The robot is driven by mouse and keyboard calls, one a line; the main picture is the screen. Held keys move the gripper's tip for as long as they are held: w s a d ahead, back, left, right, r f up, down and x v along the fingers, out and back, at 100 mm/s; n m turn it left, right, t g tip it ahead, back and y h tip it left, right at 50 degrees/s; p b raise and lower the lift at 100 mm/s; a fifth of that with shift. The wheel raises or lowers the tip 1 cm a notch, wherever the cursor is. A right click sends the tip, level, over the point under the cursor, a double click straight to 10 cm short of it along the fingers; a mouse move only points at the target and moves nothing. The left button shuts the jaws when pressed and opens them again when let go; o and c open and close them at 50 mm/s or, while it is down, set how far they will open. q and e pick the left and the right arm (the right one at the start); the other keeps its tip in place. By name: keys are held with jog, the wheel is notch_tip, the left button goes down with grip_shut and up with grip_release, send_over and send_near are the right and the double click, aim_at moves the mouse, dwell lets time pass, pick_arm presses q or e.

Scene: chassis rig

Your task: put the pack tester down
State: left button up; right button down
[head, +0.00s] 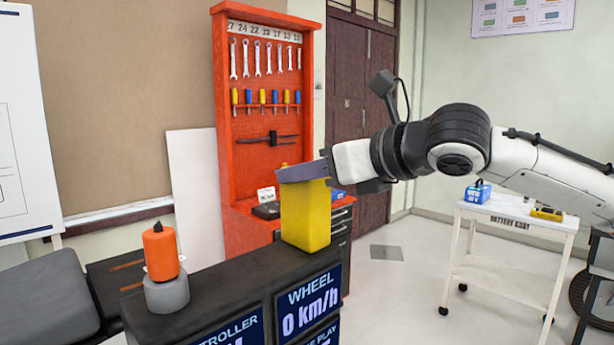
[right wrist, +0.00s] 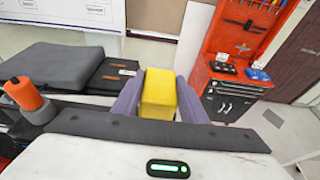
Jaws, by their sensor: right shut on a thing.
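The pack tester, a tall yellow box (head: 306,217), is upright in my right gripper (head: 304,173). The gripper is shut on its upper part, coming in from the right. The box's lower end is at the dark top of the chassis rig console (head: 235,280), near its far right end; I cannot tell whether it touches. In the right wrist view the yellow box (right wrist: 158,92) sits between the two purple-grey fingers (right wrist: 158,106). My left gripper is not in view.
An orange cylinder on a grey base (head: 163,262) stands on the console's left part. A red tool cabinet (head: 222,130) is behind. A white battery cart (head: 515,213) with a blue pack (head: 478,192) and a yellow item (head: 547,213) stands right. The console top between cylinder and box is clear.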

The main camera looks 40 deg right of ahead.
jog(key=c, duration=1.1)
grip_release()
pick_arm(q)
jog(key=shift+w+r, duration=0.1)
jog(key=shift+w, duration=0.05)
pick_arm(e)
jog(key=shift+r, duration=0.1)
jog(key=shift+s+r+b, duration=0.15)
jog(key=shift+s+b, duration=0.15)
jog(key=shift+s, duration=0.2)
pick_arm(q)
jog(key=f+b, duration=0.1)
jog(key=b, duration=0.1)
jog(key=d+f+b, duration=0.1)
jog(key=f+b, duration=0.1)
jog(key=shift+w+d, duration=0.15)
pick_arm(e)
jog(key=a+v, duration=0.1)
jog(key=v, duration=1)
jog(key=shift+d, duration=0.45)
